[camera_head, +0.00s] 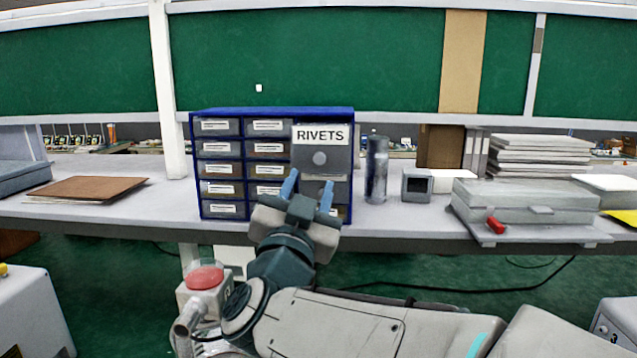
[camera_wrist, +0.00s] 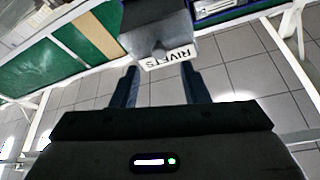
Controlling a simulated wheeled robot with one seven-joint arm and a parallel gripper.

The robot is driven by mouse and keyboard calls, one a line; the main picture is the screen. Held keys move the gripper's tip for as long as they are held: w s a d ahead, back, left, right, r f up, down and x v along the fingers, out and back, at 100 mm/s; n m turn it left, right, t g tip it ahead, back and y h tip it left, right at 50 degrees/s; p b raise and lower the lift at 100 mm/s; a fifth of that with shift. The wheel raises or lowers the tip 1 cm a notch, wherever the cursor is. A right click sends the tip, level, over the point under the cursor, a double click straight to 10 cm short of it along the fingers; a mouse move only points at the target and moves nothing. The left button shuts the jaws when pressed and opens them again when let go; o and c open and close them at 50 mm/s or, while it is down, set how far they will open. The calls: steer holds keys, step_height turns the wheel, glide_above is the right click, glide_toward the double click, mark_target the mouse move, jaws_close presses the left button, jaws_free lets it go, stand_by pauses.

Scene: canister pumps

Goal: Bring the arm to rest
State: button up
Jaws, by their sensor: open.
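My gripper (camera_head: 308,190) is in front of the lower right part of a blue drawer cabinet (camera_head: 272,112) on the bench. Its two blue fingers are apart, with nothing seen between them. In the wrist view my gripper (camera_wrist: 160,85) points toward the grey drawer labelled RIVETS (camera_wrist: 158,38), which lies just beyond the fingertips. In the head view the RIVETS drawer (camera_head: 321,160) shows a round knob and sits in the cabinet's right column. My gripper hides part of the cabinet's lower drawers. I cannot tell whether the fingers touch the cabinet.
On the bench (camera_head: 390,226), right of the cabinet, stand a dark bottle (camera_head: 376,170), a small grey box (camera_head: 416,186) and a grey case (camera_head: 520,202). A red object (camera_head: 495,225) lies at the front edge. Brown folders (camera_head: 85,189) lie left. A red-topped post (camera_head: 205,278) stands near my arm.

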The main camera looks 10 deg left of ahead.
steer(key=shift+s+f, duration=0.2)
steer(key=shift+s, duration=0.2)
steer(key=w+d+f+n+g+y, duration=0.1)
steer(key=d+f+n+g+y, duration=0.15)
steer(key=d+f+g, duration=0.5)
steer(key=d+f+n+g+y, duration=0.2)
steer(key=d+f+n+g, duration=0.15)
steer(key=f, duration=0.65)
steer(key=s+d+f+m+g+h, duration=0.2)
steer(key=s+d+f+g+h, duration=0.2)
steer(key=s+d+f+g, duration=0.4)
steer(key=s+d+f, duration=0.5)
steer(key=s+d, duration=0.2)
steer(key=d, duration=0.1)
steer(key=shift+s+d, duration=0.3)
steer(key=shift+s, duration=0.05)
